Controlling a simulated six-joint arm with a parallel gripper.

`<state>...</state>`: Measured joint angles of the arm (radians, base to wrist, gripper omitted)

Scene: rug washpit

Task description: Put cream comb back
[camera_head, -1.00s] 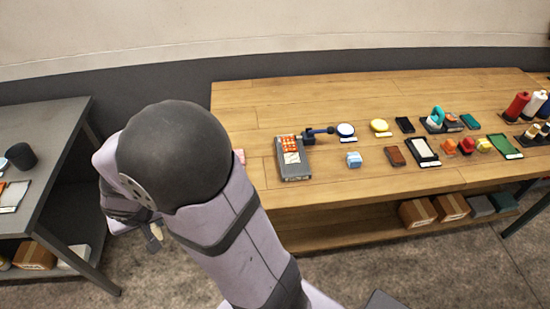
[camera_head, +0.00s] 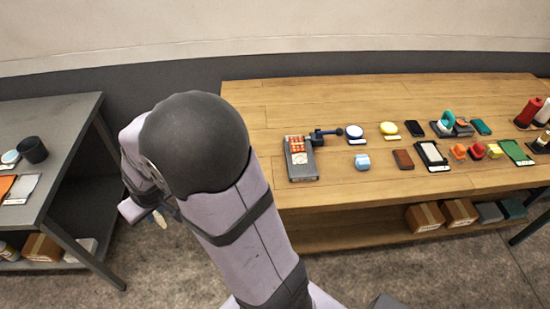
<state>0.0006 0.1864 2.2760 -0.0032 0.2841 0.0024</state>
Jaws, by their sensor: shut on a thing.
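My gripper (camera_head: 152,212) hangs left of my arm, over the gap between the grey table (camera_head: 52,172) and the wooden table (camera_head: 300,92), and is partly hidden by my own arm. It is shut on a small cream piece, which looks like the cream comb (camera_head: 161,219). The comb points downward, clear of both tables. Its teeth are too small to make out.
A dark cup (camera_head: 33,149) and flat orange and grey pieces stand on the grey table.

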